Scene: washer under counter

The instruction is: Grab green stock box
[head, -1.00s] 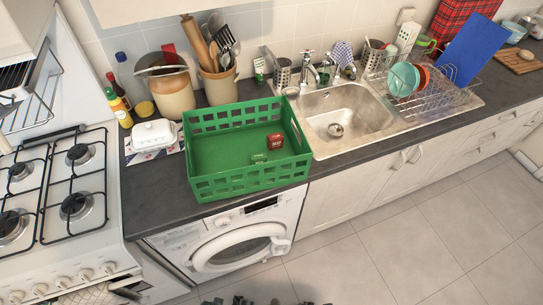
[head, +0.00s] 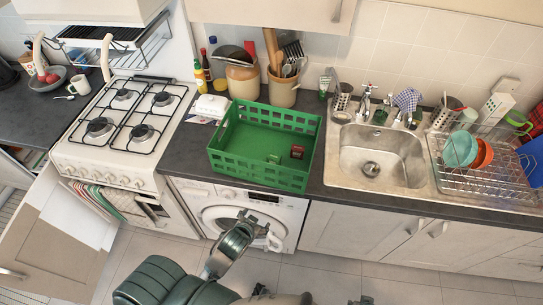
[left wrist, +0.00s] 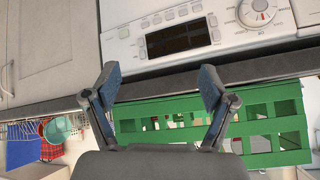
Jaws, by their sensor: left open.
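The green stock box (head: 232,170) is an open crate with slotted walls. It sits upright on the dark counter (head: 178,160) above the washing machine. In the head view my left arm reaches up from the bottom, in front of the washer and below the crate. In the left wrist view, which is upside down, my left gripper (left wrist: 158,88) is open and empty. Its fingers point toward the counter edge and washer panel, and the crate's wall (left wrist: 262,150) shows behind them. My right gripper is not in view.
The washing machine (head: 250,205) is under the counter.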

